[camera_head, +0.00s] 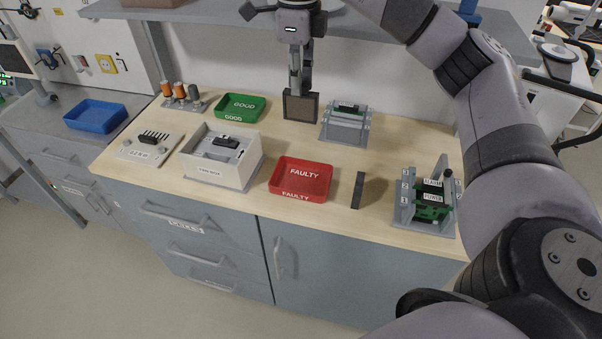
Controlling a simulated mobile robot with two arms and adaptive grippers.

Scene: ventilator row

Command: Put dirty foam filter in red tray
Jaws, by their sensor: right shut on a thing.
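My right gripper (300,90) points down over the back of the bench and is shut on a square foam filter (300,107). The filter has a dark frame and a brownish face, and it hangs upright, its lower edge near the bench top; I cannot tell if it touches. The red tray (315,193), labelled FAULTY, sits at the front middle of the bench, nearer the front than the filter. It looks empty. My left gripper is not in view.
A green GOOD tray (240,105) stands at the back left. A white box (217,174) is left of the red tray. A dark slab (358,190) stands to its right, then a grey rack with green boards (429,201). A grey holder (346,122) is right of the filter. A shelf (200,10) hangs behind.

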